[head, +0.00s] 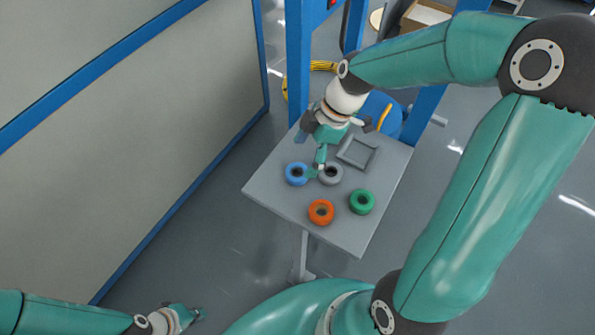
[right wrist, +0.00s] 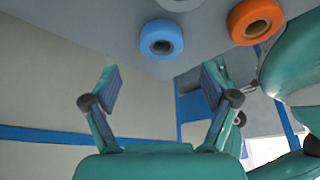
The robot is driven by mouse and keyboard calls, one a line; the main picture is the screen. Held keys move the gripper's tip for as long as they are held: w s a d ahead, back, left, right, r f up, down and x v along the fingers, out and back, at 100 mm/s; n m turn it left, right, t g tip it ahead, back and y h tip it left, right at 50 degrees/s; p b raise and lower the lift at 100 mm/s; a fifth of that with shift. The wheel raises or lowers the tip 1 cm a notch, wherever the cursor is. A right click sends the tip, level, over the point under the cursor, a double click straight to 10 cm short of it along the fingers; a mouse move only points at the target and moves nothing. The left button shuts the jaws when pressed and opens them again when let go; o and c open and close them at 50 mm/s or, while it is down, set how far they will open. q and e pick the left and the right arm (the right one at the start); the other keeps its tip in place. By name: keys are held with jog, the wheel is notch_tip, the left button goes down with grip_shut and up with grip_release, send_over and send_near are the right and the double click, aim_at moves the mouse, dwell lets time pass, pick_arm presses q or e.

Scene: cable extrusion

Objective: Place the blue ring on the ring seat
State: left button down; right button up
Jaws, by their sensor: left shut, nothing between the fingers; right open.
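The blue ring (head: 297,174) lies flat near the left side of the small grey table. It also shows in the right wrist view (right wrist: 161,38), ahead of the fingertips and between their lines. My right gripper (head: 309,156) is open and empty, close to the blue ring but not around it. The right wrist view shows its two fingers (right wrist: 160,72) spread wide. A square grey frame (head: 358,152) lies on the table's far part; I cannot tell whether it is the ring seat. My left gripper (head: 196,313) is shut and empty, low at the left, away from the table.
A grey ring (head: 331,175) lies just right of the blue ring. An orange ring (head: 321,211) and a green ring (head: 362,202) lie nearer the front edge of the table (head: 275,198). Blue posts (head: 299,60) stand behind the table, and a wall panel (head: 120,130) rises at the left.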

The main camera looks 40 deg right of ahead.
aim_at(299, 168)
jog(key=shift+p+x, duration=0.35)
jog(key=shift+x, duration=2.45)
jog(key=shift+s+d, duration=0.1)
jog(key=shift+s, duration=0.05)
jog(key=c, duration=1.3)
jog(key=shift+c, duration=0.2)
